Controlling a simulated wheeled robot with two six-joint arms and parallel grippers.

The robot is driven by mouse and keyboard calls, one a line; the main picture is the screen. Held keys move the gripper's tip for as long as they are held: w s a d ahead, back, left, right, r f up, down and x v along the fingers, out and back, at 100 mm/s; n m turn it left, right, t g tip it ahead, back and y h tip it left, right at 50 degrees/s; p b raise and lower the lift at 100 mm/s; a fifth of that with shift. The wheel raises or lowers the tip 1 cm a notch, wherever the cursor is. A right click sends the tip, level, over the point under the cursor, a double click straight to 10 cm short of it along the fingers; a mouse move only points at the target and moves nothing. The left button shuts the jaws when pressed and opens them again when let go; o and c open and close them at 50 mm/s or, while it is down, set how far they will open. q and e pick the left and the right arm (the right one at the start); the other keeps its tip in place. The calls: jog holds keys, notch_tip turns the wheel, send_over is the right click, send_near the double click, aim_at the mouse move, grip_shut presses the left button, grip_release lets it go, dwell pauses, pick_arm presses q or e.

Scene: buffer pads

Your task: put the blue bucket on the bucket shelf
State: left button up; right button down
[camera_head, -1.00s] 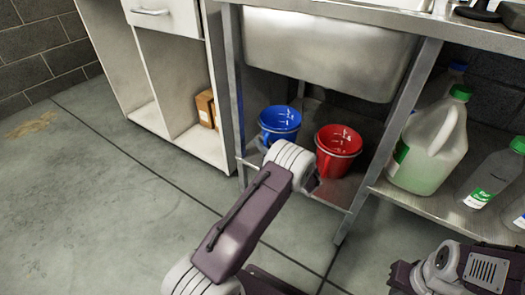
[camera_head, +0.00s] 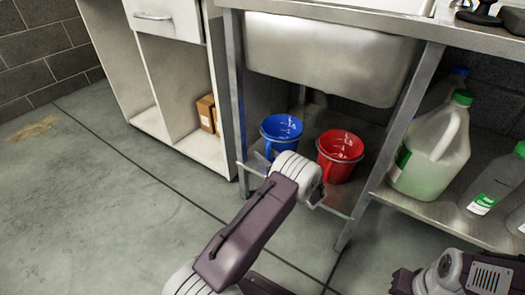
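The blue bucket (camera_head: 282,126), with white markings inside, is upright under the sink, at the left of the low metal shelf (camera_head: 335,195). A red bucket (camera_head: 340,150) stands on that shelf just to its right. My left arm reaches in from below. My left gripper (camera_head: 260,160) is at the near side of the blue bucket, mostly hidden behind my wrist. I cannot tell whether its fingers are closed on the bucket, or whether the bucket's base rests on the shelf. My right arm shows at the bottom right; its gripper is out of view.
The metal sink (camera_head: 325,60) hangs above the buckets. A table leg (camera_head: 390,140) stands right of them. A green-capped jug (camera_head: 435,150) and bottles (camera_head: 492,185) fill the right shelf. A white cabinet (camera_head: 205,150) holding a brown box (camera_head: 207,112) is left. The floor is clear.

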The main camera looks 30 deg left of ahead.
pick_arm(q)
jog(key=p+v, duration=0.4)
jog(key=v, duration=0.6)
jog(key=s+a+m+g+h, duration=0.2)
jog(key=s+g+h, duration=0.15)
jog(key=s, duration=0.25)
jog(key=s+a+m+g+h, duration=0.2)
jog(key=s+g, duration=0.3)
jog(key=s, duration=0.2)
jog(key=s+d+r+m+t+h, duration=0.2)
jog(key=s+d+r+m+h, duration=0.1)
jog(key=s+d+m+h, duration=0.6)
jog(key=shift+s+d+r+h, duration=0.2)
jog(key=shift+s+d+h, duration=0.65)
jog(key=shift+s+h, duration=0.1)
jog(key=shift+t, duration=0.25)
notch_tip(320, 180, up, 55)
jog(key=p, duration=5.5)
